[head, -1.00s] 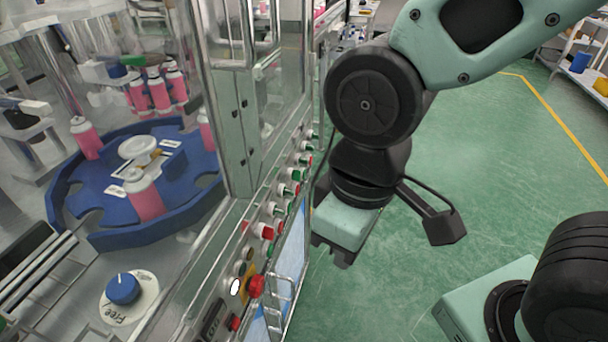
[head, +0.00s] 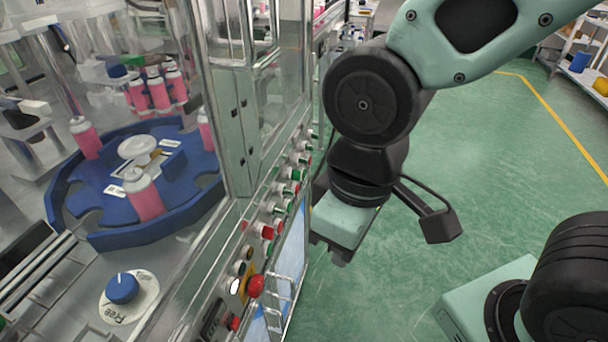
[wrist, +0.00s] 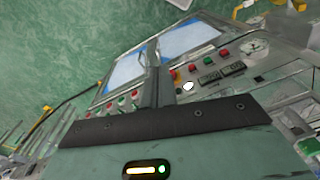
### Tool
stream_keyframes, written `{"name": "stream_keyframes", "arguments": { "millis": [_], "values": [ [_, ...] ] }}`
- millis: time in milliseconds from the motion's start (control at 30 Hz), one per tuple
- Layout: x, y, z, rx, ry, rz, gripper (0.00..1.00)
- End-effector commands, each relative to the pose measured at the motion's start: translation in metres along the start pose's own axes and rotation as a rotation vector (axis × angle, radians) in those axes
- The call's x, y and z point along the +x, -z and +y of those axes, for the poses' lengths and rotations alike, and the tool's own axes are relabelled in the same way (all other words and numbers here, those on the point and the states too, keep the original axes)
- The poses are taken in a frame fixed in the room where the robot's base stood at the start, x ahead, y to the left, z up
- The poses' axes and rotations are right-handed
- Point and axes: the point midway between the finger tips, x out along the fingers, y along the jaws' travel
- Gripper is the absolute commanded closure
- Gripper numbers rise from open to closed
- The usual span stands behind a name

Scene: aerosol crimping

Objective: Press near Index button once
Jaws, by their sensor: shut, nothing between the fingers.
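A row of push buttons (head: 268,232) in red, green and white runs along the front panel of the machine. A white button (head: 235,285) sits at the near end beside a red mushroom button (head: 256,286); the white button also shows in the wrist view (wrist: 188,86). The labels are too small to read, so I cannot tell which button is Index. My gripper (head: 338,257) is shut and empty, pointing down, to the right of the panel and apart from the buttons.
A metal handle (head: 281,300) sticks out below the near buttons. Behind clear panels is a blue turntable (head: 95,212) with pink cans. The green floor (head: 420,290) to the right is open.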

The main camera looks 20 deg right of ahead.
Motion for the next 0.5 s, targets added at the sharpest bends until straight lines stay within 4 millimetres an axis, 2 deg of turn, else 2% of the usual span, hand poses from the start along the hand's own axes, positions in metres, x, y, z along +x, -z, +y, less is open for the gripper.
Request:
{"name": "stream_keyframes", "arguments": {
  "millis": [133,267,500],
  "values": [
    [0.02,0.023,0.016,0.001,0.0,0.057,1.0],
    [0.048,0.06,0.046,-0.007,-0.012,0.161,1.0],
    [0.104,0.126,0.122,-0.031,-0.071,0.395,1.0]
  ]
}}
